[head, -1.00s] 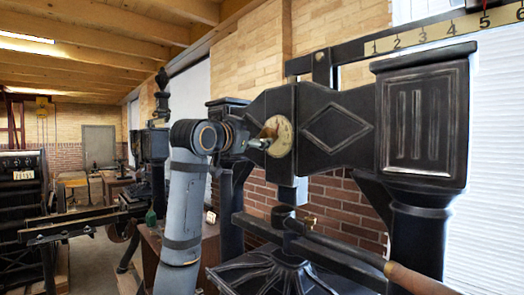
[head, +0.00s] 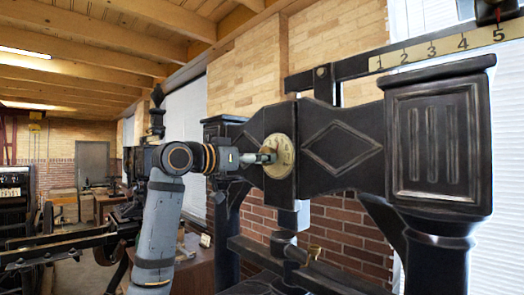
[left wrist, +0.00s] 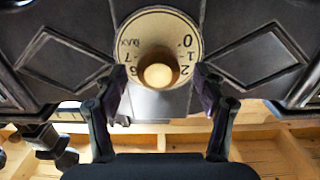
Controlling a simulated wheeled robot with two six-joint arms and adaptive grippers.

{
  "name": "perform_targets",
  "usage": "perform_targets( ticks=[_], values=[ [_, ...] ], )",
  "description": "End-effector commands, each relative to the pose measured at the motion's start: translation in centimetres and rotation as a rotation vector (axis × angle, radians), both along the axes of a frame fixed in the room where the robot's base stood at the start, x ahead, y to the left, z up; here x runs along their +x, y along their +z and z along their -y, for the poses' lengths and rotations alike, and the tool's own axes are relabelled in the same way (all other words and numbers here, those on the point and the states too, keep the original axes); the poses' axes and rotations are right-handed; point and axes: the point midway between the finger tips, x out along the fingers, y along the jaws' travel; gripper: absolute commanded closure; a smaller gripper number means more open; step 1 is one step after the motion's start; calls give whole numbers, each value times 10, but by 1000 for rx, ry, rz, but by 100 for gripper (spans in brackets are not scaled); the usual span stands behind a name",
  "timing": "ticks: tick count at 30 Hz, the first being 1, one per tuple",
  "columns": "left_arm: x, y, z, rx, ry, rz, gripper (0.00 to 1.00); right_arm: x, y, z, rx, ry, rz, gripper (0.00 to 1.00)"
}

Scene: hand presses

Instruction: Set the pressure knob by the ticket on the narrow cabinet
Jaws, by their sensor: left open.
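The pressure knob is a brass knob (left wrist: 158,74) on a round cream dial (left wrist: 160,22) with numbers around it, among them 0, 2, 6 and 7. The dial (head: 284,157) is on the black press's crosspiece in the head view. My left gripper (head: 264,157) is at the dial. In the left wrist view its open fingers (left wrist: 160,77) stand on either side of the knob, with gaps between. A pale ticket (head: 10,192) is on a dark cabinet at the left edge; its marks are too small to read. My right gripper is not in view.
A yellow number scale (head: 450,46) runs along a bar above the press, with a red pointer (head: 497,13) near 5. The thick black column head (head: 437,140) stands right of the dial. Another press and a workbench are farther back at left.

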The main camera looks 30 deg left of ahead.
Motion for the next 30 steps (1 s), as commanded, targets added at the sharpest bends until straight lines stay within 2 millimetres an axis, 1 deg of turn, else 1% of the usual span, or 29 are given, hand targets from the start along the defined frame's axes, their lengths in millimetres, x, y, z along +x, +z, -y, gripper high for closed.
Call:
perform_targets(
  ticks=[1,6,13,14,25,26,30],
  values=[
    [7,3,3,-3,-1,-2,30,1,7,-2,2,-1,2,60],
    [19,0,6,0,1,0,30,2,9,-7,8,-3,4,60],
    [20,-1,6,0,1,0,30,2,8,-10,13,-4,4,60],
    [20,-1,6,1,1,0,31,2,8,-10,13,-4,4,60],
    [19,0,6,1,1,0,81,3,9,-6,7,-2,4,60],
    [19,0,6,1,1,0,83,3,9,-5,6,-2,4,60],
    [19,0,6,0,1,1,83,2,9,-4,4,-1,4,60]
  ],
)
